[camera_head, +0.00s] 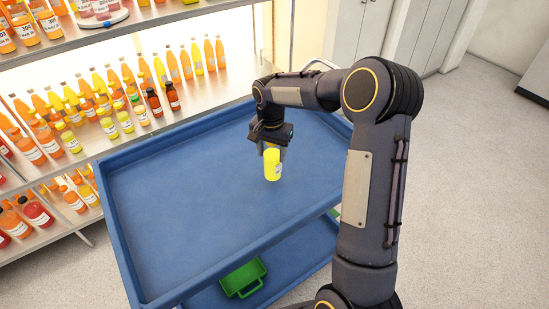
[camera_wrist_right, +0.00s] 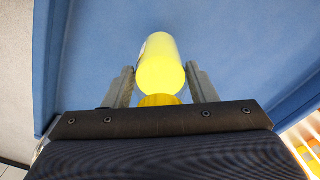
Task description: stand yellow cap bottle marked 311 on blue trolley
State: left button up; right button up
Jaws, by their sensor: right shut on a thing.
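A yellow bottle (camera_head: 272,167) hangs from my right gripper (camera_head: 270,144) over the top deck of the blue trolley (camera_head: 190,200). In the right wrist view the bottle (camera_wrist_right: 160,65) sits between the two fingers (camera_wrist_right: 160,88), with its yellow cap (camera_wrist_right: 160,100) nearest the palm. The gripper is shut on it. The bottle looks close to upright; I cannot tell whether its base touches the deck. A white label shows on its side, but its number is too small to read. My left gripper is not in view.
A lit shelf rack (camera_head: 150,120) with many orange, yellow and red bottles stands at the left, beside the trolley. A green crate (camera_head: 243,278) sits on the trolley's lower deck. The upper deck is otherwise clear, with a raised rim around it.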

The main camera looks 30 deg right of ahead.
aim_at(275, 160)
jog(key=f, duration=0.1)
jog(key=d+f, duration=0.1)
jog(key=f, duration=0.1)
jog(key=shift+d+f+p, duration=0.1)
jog(key=shift+f+p, duration=0.2)
jog(key=shift+f, duration=0.4)
jog(key=shift+f, duration=0.15)
jog(key=o, duration=1.1)
jog(key=shift+o, duration=0.2)
